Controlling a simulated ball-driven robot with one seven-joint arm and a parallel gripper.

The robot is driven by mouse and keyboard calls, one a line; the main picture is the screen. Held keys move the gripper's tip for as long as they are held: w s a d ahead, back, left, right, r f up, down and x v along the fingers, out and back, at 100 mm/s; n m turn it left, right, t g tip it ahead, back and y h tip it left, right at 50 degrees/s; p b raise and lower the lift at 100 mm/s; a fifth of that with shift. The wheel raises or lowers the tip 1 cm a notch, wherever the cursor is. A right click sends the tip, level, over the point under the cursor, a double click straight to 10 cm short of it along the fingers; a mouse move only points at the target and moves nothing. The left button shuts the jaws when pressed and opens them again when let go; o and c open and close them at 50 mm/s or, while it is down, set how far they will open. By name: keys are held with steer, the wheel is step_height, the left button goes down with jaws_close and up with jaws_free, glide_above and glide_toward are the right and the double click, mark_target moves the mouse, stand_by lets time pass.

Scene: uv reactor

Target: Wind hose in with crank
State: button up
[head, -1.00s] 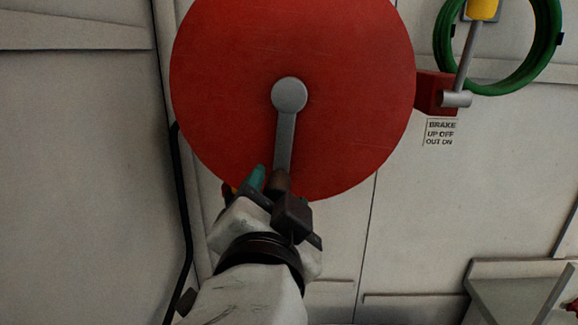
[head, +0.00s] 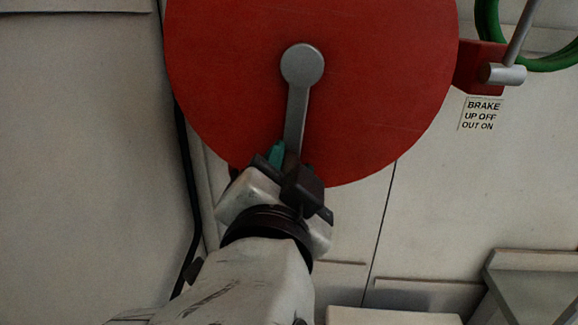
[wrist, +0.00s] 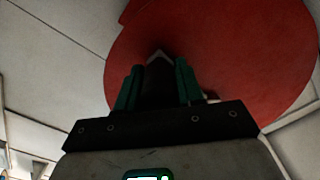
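A large red disc of the hose reel (head: 390,90) fills the top middle of the head view; it also shows in the wrist view (wrist: 240,60). A grey crank arm (head: 299,105) hangs almost straight down from the round hub at its centre. My gripper (head: 284,160) is at the crank's lower end. In the wrist view, my gripper's green fingers (wrist: 158,88) stand on both sides of the dark crank handle (wrist: 158,78) and appear closed on it.
A red brake block (head: 478,66) with a grey lever (head: 520,35) sits right of the disc, above a label (head: 481,115) reading "BRAKE UP OFF OUT ON". Green hose (head: 552,64) hangs at top right. A black pipe (head: 190,180) runs down the wall left. A grey ledge (head: 535,262) juts out lower right.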

mark_target(209, 45)
jaws_close()
steer(key=shift+a+m+b, duration=0.3)
steer(key=shift+b, duration=0.35)
steer(key=a+r+m+b, duration=0.1)
steer(key=a+m+b, duration=0.1)
steer(key=b, duration=0.1)
steer(key=a+r+m+b, duration=0.1)
steer(key=a+m+b, duration=0.1)
steer(key=m+b, duration=0.1)
steer(key=a+r+m+b, duration=0.2)
steer(key=a+m+b, duration=0.1)
steer(key=b, duration=0.1)
steer(key=r+m, duration=0.2)
steer(key=a+r+m+b, duration=0.1)
steer(key=r+m, duration=0.1)
steer(key=a+r+m, duration=0.1)
steer(key=m, duration=0.1)
steer(key=shift+w+a+r+m, duration=0.1)
steer(key=shift+a+r+m, duration=0.1)
steer(key=shift+r+m, duration=0.15)
steer(key=shift+d+r+m, duration=0.1)
steer(key=shift+r+m, duration=1.65)
steer(key=shift+m, duration=0.1)
steer(key=o, duration=0.5)
jaws_free()
